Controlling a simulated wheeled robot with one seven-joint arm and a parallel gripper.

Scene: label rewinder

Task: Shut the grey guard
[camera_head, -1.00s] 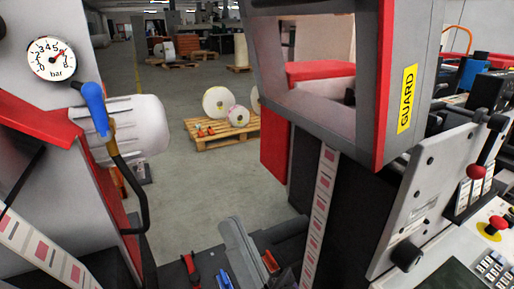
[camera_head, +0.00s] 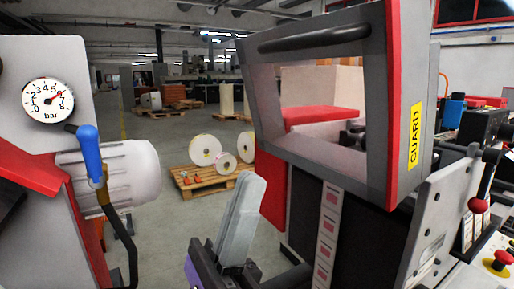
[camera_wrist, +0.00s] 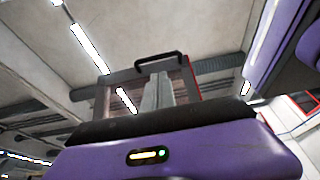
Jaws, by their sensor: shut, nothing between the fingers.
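The grey guard (camera_head: 421,75) is a windowed frame with a red edge and a yellow GUARD label (camera_head: 415,136). It stands raised at the right of the head view, over the label web. Its black handle bar (camera_head: 314,39) runs along the top edge. My gripper (camera_head: 252,183) is lower left of the guard, fingers pointing up, shut and empty, apart from the handle. In the wrist view, the shut grey fingers (camera_wrist: 158,80) point toward the handle (camera_wrist: 159,60), which shows beyond their tips with the guard frame (camera_wrist: 190,78) around it.
A pressure gauge (camera_head: 47,98), a blue-handled lever (camera_head: 89,150) and a white motor (camera_head: 130,172) are at the left. A red-knobbed lever (camera_head: 478,205) and red button (camera_head: 503,257) are at the right. A pallet (camera_head: 205,187) with rolls stands on the open floor behind.

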